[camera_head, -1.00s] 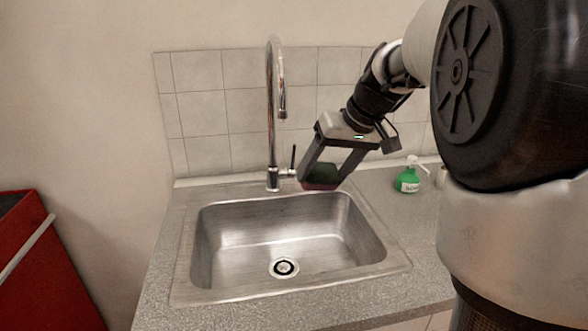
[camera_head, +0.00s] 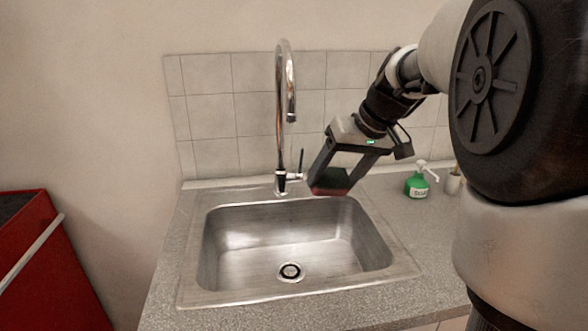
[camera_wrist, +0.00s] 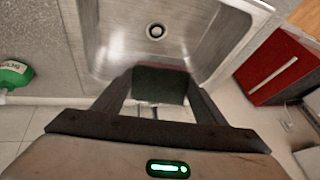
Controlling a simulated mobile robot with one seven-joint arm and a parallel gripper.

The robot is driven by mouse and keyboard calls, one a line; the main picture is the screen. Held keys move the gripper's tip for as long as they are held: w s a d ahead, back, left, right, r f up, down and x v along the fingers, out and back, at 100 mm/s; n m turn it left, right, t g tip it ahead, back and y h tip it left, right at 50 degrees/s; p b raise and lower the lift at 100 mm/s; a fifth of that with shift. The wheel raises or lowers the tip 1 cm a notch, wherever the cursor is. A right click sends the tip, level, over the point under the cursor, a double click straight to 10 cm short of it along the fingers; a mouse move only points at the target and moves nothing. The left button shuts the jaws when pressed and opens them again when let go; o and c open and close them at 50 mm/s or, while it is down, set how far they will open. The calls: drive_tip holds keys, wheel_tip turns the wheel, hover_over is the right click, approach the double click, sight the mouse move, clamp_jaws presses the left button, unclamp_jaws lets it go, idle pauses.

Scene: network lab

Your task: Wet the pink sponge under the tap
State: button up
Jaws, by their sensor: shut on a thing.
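My gripper (camera_head: 331,186) is shut on the pink sponge (camera_head: 330,188), which has a dark green scouring side and a pinkish-red side. The sponge is held in the air above the rear right edge of the sink, to the right of the tap. In the wrist view the dark green face of the sponge (camera_wrist: 160,84) shows between the two fingers. The chrome tap (camera_head: 283,120) stands behind the sink, with a high curved spout and a small lever (camera_head: 300,160) on its right. No water is visible from the spout. The sponge is apart from the spout.
The steel sink (camera_head: 222,247) is empty, with a drain (camera_head: 290,272) in its floor. A green soap bottle (camera_head: 417,186) with a white pump stands on the grey counter (camera_head: 400,220) at the right. A red cabinet (camera_head: 45,270) is at the left. A tiled wall is behind.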

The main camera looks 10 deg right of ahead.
idle(0.4)
drive_tip(key=s+d+r+p, duration=0.1)
drive_tip(key=s+d+r, duration=0.1)
drive_tip(key=s+r, duration=0.2)
drive_tip(key=shift+d+p, duration=0.3)
drive_tip(key=shift+d, duration=0.1)
drive_tip(key=shift+s, duration=0.1)
idle(0.4)
drive_tip(key=s+a+f+p, duration=0.1)
drive_tip(key=a+f, duration=0.3)
drive_tip(key=f, duration=0.5)
drive_tip(key=a+f, duration=0.4)
drive_tip(key=f, duration=0.6)
wheel_tip(320, 180, up, 12)
drive_tip(key=w+p, duration=0.2)
drive_tip(key=p, duration=1.3)
drive_tip(key=shift+w+f+m+p, duration=0.15)
drive_tip(key=shift+m+p, duration=0.15)
drive_tip(key=shift+p, duration=0.05)
